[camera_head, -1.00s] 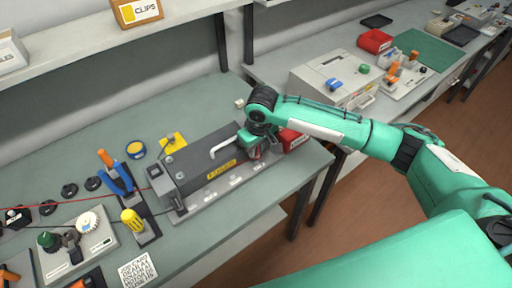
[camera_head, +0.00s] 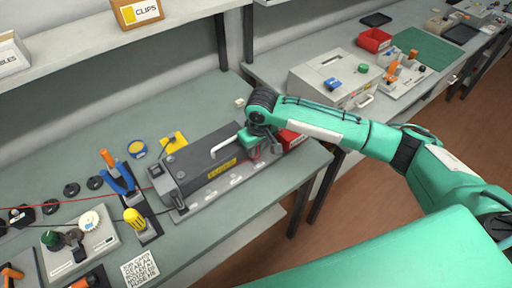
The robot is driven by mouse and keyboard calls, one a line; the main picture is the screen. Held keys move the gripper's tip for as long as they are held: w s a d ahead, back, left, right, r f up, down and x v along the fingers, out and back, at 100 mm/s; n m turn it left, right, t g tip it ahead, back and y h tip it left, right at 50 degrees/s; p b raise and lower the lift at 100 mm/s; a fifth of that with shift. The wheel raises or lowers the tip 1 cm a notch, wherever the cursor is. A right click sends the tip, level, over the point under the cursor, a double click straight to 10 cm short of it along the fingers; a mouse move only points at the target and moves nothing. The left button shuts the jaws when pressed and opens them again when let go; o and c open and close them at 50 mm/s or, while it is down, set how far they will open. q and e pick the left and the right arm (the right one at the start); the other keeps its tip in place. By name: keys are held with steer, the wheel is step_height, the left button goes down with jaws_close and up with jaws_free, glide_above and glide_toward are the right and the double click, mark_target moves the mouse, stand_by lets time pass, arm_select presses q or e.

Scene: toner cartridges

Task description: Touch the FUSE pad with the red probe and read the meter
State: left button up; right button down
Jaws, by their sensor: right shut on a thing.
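My right gripper (camera_head: 258,150) is at the right end of a long dark grey unit (camera_head: 205,158) with a yellow label. It is shut on a thin thing with some red on it, probably the red probe; the jaws mostly hide it. A grey strip (camera_head: 222,187) with several pale marks runs along the unit's front. Their lettering is too small to read, so I cannot tell which is the FUSE pad, nor whether the tip touches one. My left gripper is out of view.
A blue and orange tool (camera_head: 118,178), a yellow-handled tool (camera_head: 133,217), a pale box with knobs (camera_head: 80,245) and a printed card (camera_head: 140,269) are on the left. Red and black cables cross the bench there.

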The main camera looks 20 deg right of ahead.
steer(key=shift+f, duration=0.55)
stand_by(0.4)
steer(key=shift+f+p, duration=0.1)
steer(key=shift+p, duration=0.65)
stand_by(1.1)
step_height(320, 180, up, 7)
steer(key=p, duration=0.8)
steer(key=shift+p, duration=0.35)
stand_by(0.4)
